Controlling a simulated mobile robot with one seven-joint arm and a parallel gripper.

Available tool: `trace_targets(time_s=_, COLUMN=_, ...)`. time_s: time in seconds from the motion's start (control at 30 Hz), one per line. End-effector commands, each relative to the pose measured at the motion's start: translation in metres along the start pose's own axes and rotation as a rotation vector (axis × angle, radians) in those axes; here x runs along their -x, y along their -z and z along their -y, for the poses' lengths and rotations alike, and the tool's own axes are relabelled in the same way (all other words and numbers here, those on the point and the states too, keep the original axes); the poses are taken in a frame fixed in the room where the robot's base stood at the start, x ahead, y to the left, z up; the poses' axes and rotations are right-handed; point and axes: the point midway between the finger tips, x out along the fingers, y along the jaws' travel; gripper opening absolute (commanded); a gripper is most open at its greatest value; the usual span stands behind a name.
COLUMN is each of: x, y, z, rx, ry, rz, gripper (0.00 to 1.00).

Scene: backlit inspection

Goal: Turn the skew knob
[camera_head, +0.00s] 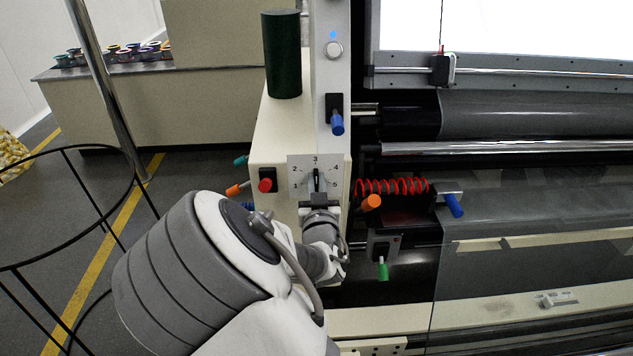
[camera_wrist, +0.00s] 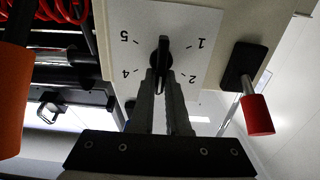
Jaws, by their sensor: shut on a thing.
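The skew knob (camera_head: 316,180) is a black pointer knob on a white dial plate (camera_head: 299,160) numbered 1 to 5. Its pointer stands upright, toward 3. My gripper (camera_head: 318,198) is at the dial's lower edge in the head view. In the wrist view, my gripper (camera_wrist: 161,72) has both narrow fingers shut on the knob (camera_wrist: 162,48). The dial plate (camera_wrist: 125,25) appears upside down there, with 5 and 4 on the left and 1 and 2 on the right. The 3 is hidden behind the fingers.
A red knob (camera_head: 266,180) sits left of the dial; it also shows in the wrist view (camera_wrist: 257,115). An orange handle (camera_head: 371,202) and red coiled hose (camera_head: 395,187) are to the right. A green handle (camera_head: 382,270) is lower right. A dark green cylinder (camera_head: 282,55) stands above.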

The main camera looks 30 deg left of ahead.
Motion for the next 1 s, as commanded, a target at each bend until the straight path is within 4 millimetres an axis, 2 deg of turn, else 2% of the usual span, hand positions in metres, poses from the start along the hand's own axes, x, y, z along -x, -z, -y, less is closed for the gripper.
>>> trace_targets(time_s=0.53, x=0.0001, y=-0.0001, z=0.001, rx=0.066, ry=0.0, rz=-0.001, gripper=0.0)
trace_targets(time_s=1.0, x=0.0, y=-0.0017, z=0.0074, rx=0.449, ry=0.0, rz=-0.003, gripper=0.0)
